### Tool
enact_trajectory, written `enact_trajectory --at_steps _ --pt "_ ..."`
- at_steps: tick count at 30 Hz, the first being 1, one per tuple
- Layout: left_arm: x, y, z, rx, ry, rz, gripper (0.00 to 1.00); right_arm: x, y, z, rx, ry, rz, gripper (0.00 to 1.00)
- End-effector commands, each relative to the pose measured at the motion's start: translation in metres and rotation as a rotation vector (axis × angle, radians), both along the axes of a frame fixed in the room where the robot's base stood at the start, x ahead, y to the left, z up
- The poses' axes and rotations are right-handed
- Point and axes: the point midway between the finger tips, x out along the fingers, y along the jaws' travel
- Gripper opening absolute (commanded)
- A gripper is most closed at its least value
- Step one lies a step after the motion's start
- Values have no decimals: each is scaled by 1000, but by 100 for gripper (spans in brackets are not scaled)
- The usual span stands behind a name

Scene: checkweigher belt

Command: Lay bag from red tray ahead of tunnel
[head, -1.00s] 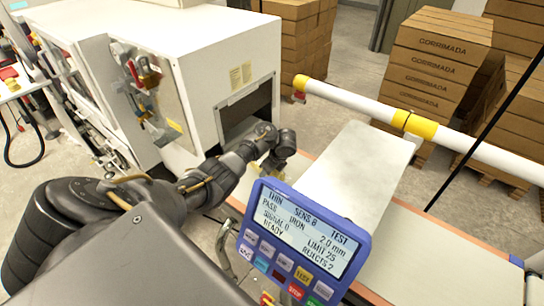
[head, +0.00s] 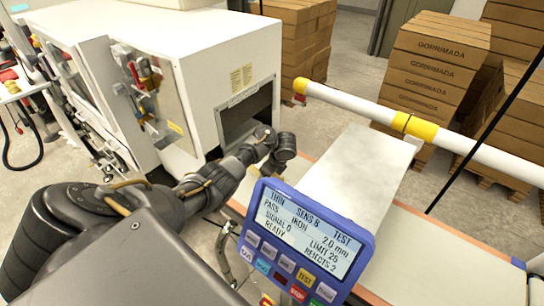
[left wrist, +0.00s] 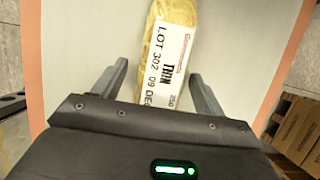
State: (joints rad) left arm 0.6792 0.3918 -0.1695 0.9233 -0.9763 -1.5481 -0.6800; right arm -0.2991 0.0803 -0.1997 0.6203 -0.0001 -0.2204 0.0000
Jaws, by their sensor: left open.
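A bag with yellow contents (left wrist: 180,12) and a white printed label lies on the pale belt (left wrist: 90,45) in the left wrist view. My left gripper (left wrist: 158,72) is open over it, one finger on either side. The bag is closer to the right-hand finger, and its near end is hidden by the gripper body. In the head view my left wrist (head: 284,148) is over the belt, in front of a white machine with a dark opening (head: 248,112). The fingers and bag cannot be made out there. No red tray and no right gripper show.
A blue control panel (head: 305,240) stands in front of the belt. A pale flat-topped piece (head: 355,175) lies across the belt behind it. A white and yellow rail (head: 400,122) runs behind the belt. Brown carton stacks (head: 435,65) stand beyond.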

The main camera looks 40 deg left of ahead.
Motion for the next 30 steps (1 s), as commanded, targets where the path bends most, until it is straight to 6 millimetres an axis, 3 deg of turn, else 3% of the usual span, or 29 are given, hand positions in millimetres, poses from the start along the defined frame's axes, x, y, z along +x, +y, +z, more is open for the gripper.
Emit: enact_trajectory --at_steps 10,12,21,30 --pt "1 -20 55 -2 -1 -1 72 0 0 62 0 -1 0 36" --pt "2 -27 58 -7 -4 -2 72 0 0 49 0 -1 0 36" --pt "3 -42 97 -4 -4 -1 72 0 1 49 1 -1 0 36" --pt "1 -45 109 0 -1 0 72 -1 1 49 1 0 0 36"
